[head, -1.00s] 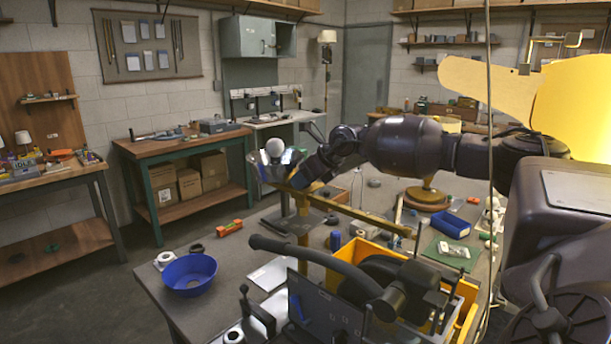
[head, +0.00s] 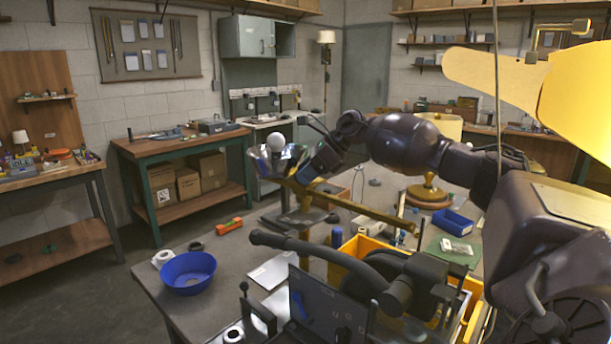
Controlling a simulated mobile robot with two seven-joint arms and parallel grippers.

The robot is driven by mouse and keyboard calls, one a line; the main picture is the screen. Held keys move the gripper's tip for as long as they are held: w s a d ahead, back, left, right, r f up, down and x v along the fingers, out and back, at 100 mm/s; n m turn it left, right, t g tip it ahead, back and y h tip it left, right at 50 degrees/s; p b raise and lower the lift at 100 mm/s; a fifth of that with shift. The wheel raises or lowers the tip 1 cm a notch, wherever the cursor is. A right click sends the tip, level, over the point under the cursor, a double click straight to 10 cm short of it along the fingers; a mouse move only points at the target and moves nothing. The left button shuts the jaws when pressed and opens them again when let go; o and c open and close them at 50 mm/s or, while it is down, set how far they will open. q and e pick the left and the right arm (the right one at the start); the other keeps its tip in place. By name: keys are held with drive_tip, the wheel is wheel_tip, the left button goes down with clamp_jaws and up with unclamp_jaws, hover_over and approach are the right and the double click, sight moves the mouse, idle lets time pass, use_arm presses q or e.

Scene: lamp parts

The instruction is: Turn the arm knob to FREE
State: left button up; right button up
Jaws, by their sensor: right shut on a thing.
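The lamp stands on the bench, with a shiny bowl-shaped reflector (head: 271,163) around a round white bulb (head: 275,141). Its long brass arm (head: 365,207) slopes down to the right from beside the reflector, across the top of an upright post. My right gripper (head: 309,170), with blue fingers, is at the upper left end of the brass arm, just right of the reflector. It is shut on the arm knob, which the fingers hide. The knob's marking cannot be read. My left gripper is not in view.
A blue bowl (head: 188,281) and an orange block (head: 229,225) are on the bench's left part. A thin cord hangs in front of my right arm.

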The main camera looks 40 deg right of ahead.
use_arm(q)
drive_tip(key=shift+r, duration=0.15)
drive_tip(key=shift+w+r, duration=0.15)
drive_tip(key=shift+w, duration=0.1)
use_arm(e)
drive_tip(key=o, duration=0.8)
drive_tip(key=shift+c, duration=0.2)
drive_tip(key=shift+o, duration=0.8)
